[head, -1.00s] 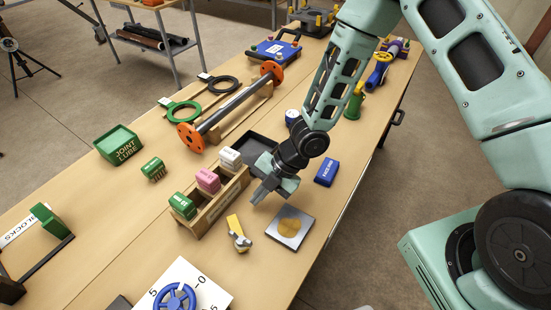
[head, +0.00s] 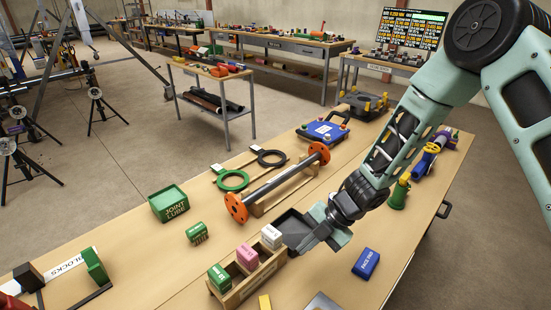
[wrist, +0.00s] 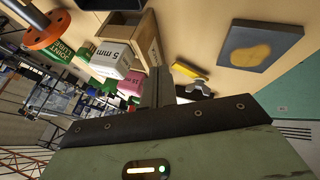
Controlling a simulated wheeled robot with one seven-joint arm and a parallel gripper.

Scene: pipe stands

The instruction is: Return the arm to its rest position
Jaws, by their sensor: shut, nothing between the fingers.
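My gripper (head: 306,246) is above the workbench (head: 330,279) in the head view, near the right end of the wooden block holder (head: 237,292). My arm reaches down to it from the upper right. In the wrist view, the fingers of my gripper (wrist: 158,88) are together with nothing between them. The holder carries a green block (head: 220,279), a pink block (head: 247,257) and a white block (head: 271,237). The white block reads "5 mm" in the wrist view (wrist: 112,57).
A dark tray (head: 291,226) lies behind the gripper. A spool with orange flanges (head: 284,182) lies beyond it, and a blue box (head: 366,263) is to the right. A green valve (head: 399,193) stands near the arm. A yellow-marked plate (wrist: 258,46) shows in the wrist view.

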